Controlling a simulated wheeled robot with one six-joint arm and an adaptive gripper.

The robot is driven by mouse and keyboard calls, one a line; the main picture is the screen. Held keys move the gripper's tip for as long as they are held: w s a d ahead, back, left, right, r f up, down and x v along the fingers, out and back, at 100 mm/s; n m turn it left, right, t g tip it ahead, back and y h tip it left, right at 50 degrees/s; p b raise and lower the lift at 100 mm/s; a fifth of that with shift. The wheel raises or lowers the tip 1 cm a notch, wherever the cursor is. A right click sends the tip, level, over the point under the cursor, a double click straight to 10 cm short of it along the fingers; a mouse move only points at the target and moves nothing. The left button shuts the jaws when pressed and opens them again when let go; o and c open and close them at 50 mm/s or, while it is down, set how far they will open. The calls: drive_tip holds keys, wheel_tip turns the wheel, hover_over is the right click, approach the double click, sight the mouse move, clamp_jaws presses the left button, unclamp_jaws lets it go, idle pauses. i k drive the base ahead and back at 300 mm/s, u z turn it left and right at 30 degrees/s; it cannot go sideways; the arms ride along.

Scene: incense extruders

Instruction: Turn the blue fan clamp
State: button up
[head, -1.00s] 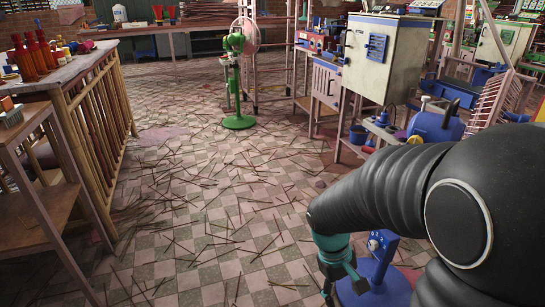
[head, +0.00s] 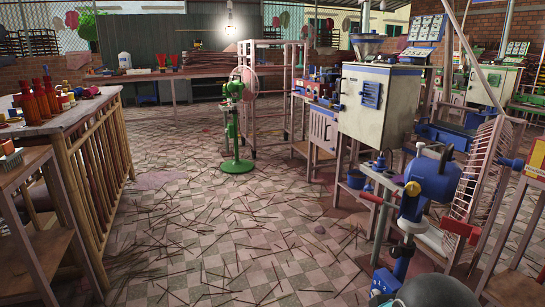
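A tall blue stand (head: 410,207) is in the right foreground, with a yellow-topped round part at its upper end and a white fitting lower down. A blue part (head: 386,279) shows at the bottom edge, cut off by the frame. I cannot tell for sure which of these blue parts is the fan clamp. A green pedestal fan (head: 236,125) stands farther back. A dark rounded piece of my arm shows at the bottom edge. My gripper is not in view, so its opening and any contact are hidden.
A slatted counter (head: 88,160) with red bottles stands at left. A pale cabinet (head: 379,101) and a blue machine (head: 434,177) stand at right. Red bars (head: 461,228) stick out near the blue stand. The tiled floor (head: 230,240) between is open, strewn with thin sticks.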

sight(395, 251)
drive_tip(key=z, duration=0.7)
